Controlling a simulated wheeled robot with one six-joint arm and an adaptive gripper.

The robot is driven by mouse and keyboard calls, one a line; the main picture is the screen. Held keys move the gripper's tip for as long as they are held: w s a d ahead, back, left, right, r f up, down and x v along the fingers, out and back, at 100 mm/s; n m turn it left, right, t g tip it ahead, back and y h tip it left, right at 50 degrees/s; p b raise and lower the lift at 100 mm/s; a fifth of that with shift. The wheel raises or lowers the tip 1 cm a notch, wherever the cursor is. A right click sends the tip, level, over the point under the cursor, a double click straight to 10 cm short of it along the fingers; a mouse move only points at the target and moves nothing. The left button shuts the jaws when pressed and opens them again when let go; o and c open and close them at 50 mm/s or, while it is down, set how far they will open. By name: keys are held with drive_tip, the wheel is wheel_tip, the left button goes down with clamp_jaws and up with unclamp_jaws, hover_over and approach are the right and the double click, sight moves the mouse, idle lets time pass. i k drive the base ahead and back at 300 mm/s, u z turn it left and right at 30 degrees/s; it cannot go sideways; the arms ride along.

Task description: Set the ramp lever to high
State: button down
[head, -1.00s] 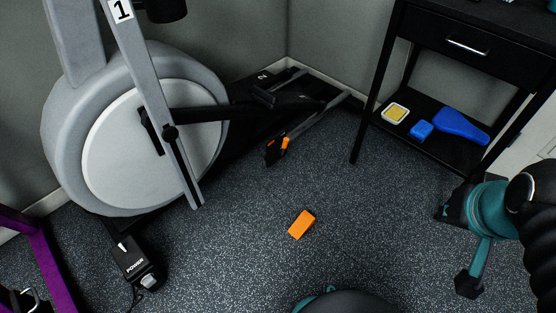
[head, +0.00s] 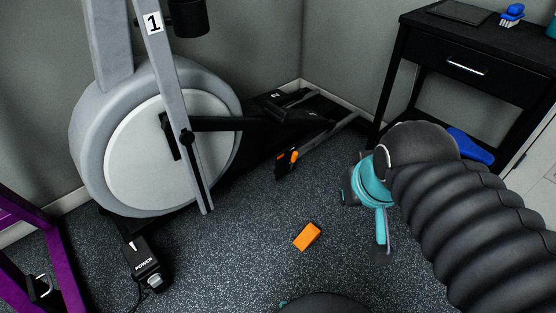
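A small black lever housing with orange parts, likely the ramp lever (head: 292,156), stands low at the rear side of the elliptical machine (head: 165,135). It tilts, and I cannot read any high or low marking on it. My gripper (head: 352,198) is to the right of the lever and apart from it, over the floor. Its wrist is teal, and my black ribbed arm comes in from the right.
An orange block (head: 307,236) lies on the speckled floor below the lever. A black power box (head: 146,263) sits lower left, near a purple frame (head: 42,245). A black table (head: 440,50) stands right, a blue item on its lower shelf. Floor between lever and gripper is clear.

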sight(294, 154)
drive_tip(key=i, duration=0.95)
drive_tip(key=z, duration=0.2)
drive_tip(key=k, duration=0.35)
drive_tip(key=u, duration=1.3)
